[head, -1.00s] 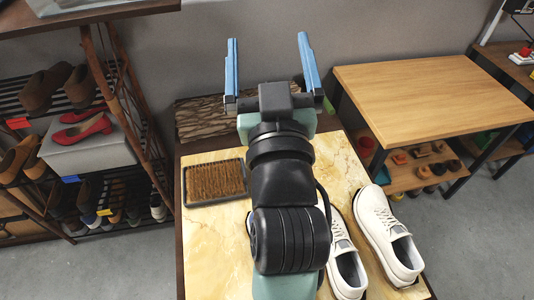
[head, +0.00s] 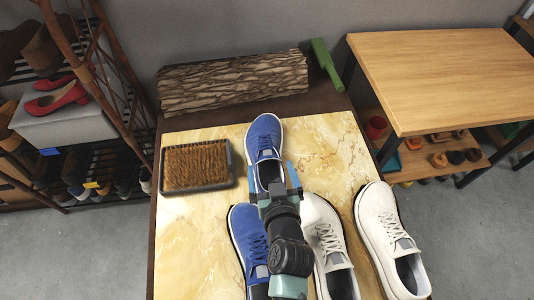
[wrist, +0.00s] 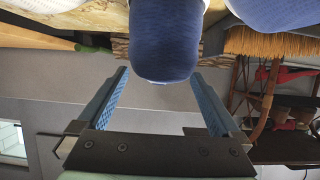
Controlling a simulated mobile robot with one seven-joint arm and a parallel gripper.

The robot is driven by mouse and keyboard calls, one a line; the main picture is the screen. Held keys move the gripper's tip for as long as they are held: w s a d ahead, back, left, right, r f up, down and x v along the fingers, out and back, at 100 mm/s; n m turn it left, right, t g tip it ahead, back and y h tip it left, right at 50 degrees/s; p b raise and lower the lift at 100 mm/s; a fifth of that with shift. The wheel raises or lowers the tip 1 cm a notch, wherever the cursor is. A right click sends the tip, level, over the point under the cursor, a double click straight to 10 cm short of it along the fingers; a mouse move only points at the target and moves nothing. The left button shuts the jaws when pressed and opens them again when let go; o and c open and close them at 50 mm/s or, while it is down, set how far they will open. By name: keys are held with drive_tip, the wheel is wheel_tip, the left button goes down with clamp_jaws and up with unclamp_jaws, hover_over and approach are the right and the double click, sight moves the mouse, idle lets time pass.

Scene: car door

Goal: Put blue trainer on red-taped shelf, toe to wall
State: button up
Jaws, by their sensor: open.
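Two blue trainers lie on the marble-topped bench (head: 190,225). The farther blue trainer (head: 264,135) has its toe toward the back wall and its heel toward me. My gripper (head: 273,178) is open, with its fingers on either side of that heel. In the wrist view, the rounded blue heel (wrist: 165,45) shows between the spread fingers (wrist: 160,82); I cannot tell whether they touch it. The nearer blue trainer (head: 246,235) lies to the left of my arm, partly hidden by it. The shoe rack stands at the left; no red tape shows on its visible part now.
A brush (head: 196,167) lies left of the farther trainer. White shoes (head: 388,235) stand at the right. A bark-covered log (head: 235,82) and a green object (head: 326,62) are at the back. Blue tape (head: 50,151) and yellow tape (head: 91,184) mark rack shelves. A wooden table (head: 440,80) stands right.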

sight(267, 155)
drive_tip(key=shift+x, duration=3.45)
drive_tip(key=shift+r, duration=0.15)
clamp_jaws()
